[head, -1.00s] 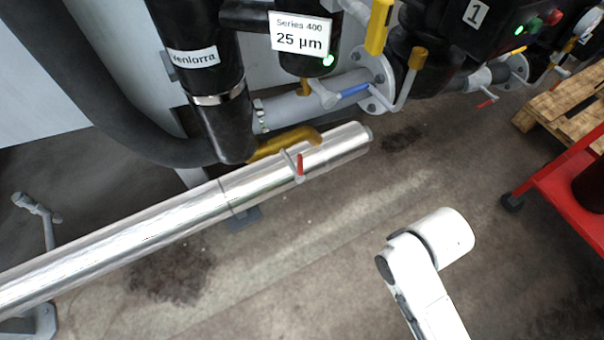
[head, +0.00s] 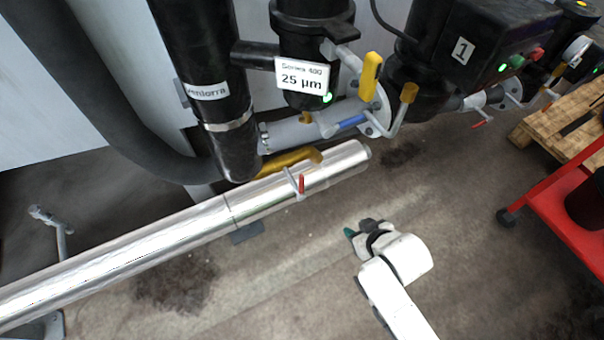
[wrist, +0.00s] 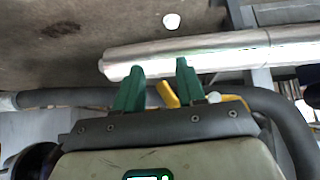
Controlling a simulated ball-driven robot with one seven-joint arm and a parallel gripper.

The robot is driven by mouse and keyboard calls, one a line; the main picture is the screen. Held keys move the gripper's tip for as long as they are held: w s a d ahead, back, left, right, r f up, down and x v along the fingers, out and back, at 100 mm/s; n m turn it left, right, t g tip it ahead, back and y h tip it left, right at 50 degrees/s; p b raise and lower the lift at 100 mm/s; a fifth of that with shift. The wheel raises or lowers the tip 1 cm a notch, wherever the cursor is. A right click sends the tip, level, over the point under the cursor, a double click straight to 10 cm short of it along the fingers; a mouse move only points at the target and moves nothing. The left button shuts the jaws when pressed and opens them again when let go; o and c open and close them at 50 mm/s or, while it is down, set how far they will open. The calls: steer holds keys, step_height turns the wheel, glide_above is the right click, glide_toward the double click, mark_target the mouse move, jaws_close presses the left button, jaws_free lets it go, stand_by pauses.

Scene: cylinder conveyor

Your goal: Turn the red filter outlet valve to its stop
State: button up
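A small valve with a red handle (head: 301,184) shows in the head view, in front of the shiny metal pipe (head: 190,228), below the 25 µm filter (head: 305,50). A second red handle (head: 482,122) hangs farther right below the unit marked 1. No label shows which is the filter outlet valve. My gripper (head: 352,235) is right of and below the nearer red handle, apart from it. In the wrist view its two green fingers (wrist: 159,64) are spread with nothing visibly held. The pipe (wrist: 200,52) crosses beyond them; I make out no red handle there.
A thick dark hose (head: 90,100) curves at left. A red cart (head: 560,200) and wooden pallet (head: 550,130) stand at right. The floor around my arm is clear.

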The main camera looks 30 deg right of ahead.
steer(key=w+a+r+n+t+y+p, duration=0.1)
steer(key=w+a+r+t+p, duration=0.15)
steer(key=w+t+p, duration=0.2)
steer(key=n+t+y+p, duration=0.2)
steer(key=t+y, duration=0.1)
steer(key=t, duration=0.3)
glide_toward(303, 183)
steer(key=shift+g, duration=0.25)
steer(key=w, duration=0.3)
steer(key=w+a, duration=0.1)
steer(key=w, duration=0.3)
steer(key=w+b, duration=0.1)
steer(key=w, duration=0.2)
steer(key=shift+w+a, duration=0.3)
steer(key=shift+a, duration=0.05)
jaws_close()
